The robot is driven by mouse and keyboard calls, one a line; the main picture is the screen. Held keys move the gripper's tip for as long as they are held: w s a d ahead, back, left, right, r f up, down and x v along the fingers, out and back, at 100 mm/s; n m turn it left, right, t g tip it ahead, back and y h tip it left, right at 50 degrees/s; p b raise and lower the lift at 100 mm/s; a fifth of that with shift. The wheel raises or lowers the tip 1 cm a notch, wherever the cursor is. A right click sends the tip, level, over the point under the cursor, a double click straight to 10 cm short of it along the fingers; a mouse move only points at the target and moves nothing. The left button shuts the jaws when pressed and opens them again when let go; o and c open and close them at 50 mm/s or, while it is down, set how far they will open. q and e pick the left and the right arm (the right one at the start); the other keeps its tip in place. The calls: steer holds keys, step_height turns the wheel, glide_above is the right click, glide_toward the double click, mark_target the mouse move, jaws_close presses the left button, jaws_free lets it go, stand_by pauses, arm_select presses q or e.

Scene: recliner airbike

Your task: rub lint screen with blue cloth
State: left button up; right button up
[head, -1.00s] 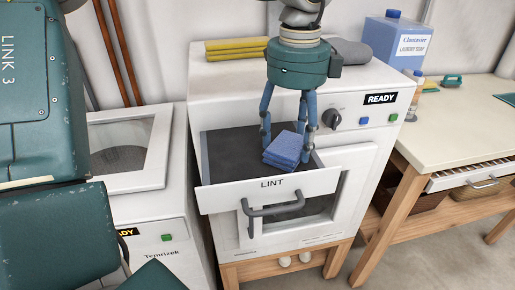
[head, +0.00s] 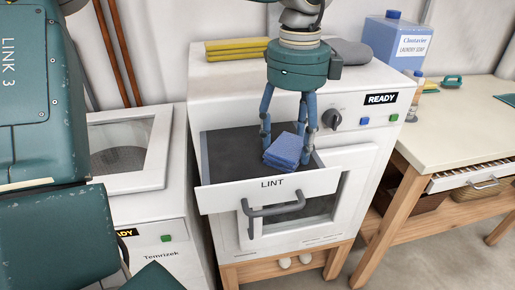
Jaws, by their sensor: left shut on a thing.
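The lint drawer, labelled LINT (head: 325,184), is pulled out of the white dryer's front. Its dark lint screen (head: 228,150) lies inside and is partly covered by the cloth and my fingers. My left gripper (head: 285,147) points down over the drawer, its blue fingers spread around the folded blue cloth (head: 287,152) and shut on it. The cloth is at the right part of the screen, slightly tilted; I cannot tell whether its underside touches the screen. My right gripper is out of view.
Yellow folded cloths (head: 237,47) and a grey cloth (head: 353,52) lie on the dryer top. The drawer's grey handle (head: 273,210) sticks out in front. Another white machine (head: 150,210) stands at left.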

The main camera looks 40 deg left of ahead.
arm_select(q)
steer(key=shift+s, duration=0.1)
steer(key=shift+s+b, duration=0.45)
steer(key=shift+s, duration=0.1)
steer(key=shift+w, duration=0.15)
steer(key=shift+w+p, duration=0.7)
steer(key=shift+w, duration=0.1)
steer(key=shift+w+p, duration=0.3)
steer(key=shift+w, duration=0.3)
steer(key=shift+r+p, duration=1.25)
steer(key=shift+r, duration=0.25)
